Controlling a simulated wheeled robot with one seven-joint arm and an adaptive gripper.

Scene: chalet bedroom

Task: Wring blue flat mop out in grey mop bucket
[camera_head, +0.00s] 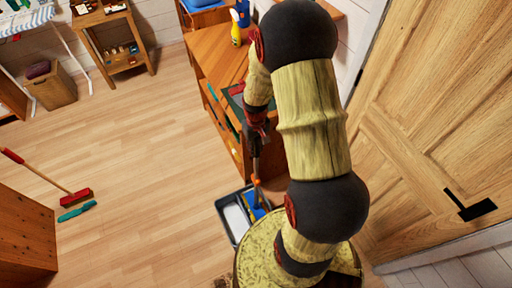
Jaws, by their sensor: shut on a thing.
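The grey mop bucket (219,204) stands on the floor beside the wooden cabinet, at the bottom middle of the view. Its right side is partly hidden by my arm and base. A pale area shows in its left part. The blue flat mop (255,169) stands nearly upright over the bucket's right part, its handle running down to an orange joint. Blue and yellow parts show at its lower end; I cannot tell how deep the head sits. My gripper (257,138) is above the bucket, shut on the mop's handle. My arm hides part of it.
A wooden cabinet (212,48) with a yellow spray bottle on top stands close behind the bucket. A wooden door (430,110) is at the right. The middle floor is clear.

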